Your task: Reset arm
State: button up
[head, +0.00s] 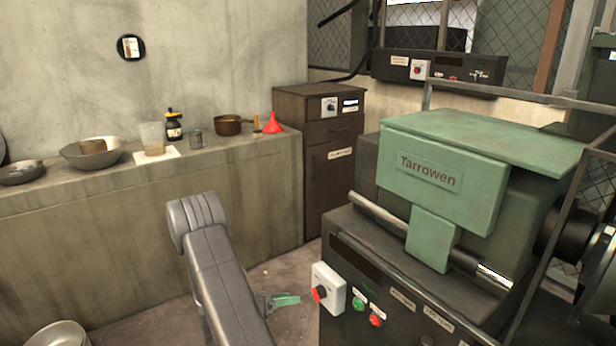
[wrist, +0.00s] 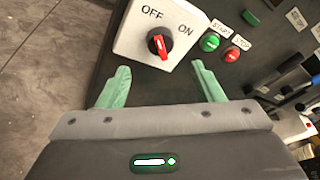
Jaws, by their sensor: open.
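My gripper (head: 284,300) is in front of the green Tarrowen machine's dark base, just left of the white switch box (head: 329,286). In the wrist view my gripper (wrist: 160,85) has its two green fingers spread wide, with nothing between them. The knob's pointer direction is hard to tell. My arm reaches up from the bottom of the head view.
Green START (wrist: 209,42) and red STOP (wrist: 232,55) buttons sit right of the switch box. The green machine (head: 440,175) fills the right side. A concrete counter (head: 130,220) at left holds bowls, a pot and a red funnel (head: 273,123). Floor (head: 170,322) is open beside my arm.

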aim_at(318, 294)
jog(key=x, duration=0.9)
jog(key=shift+b, duration=0.3)
jog(key=shift+a, duration=0.15)
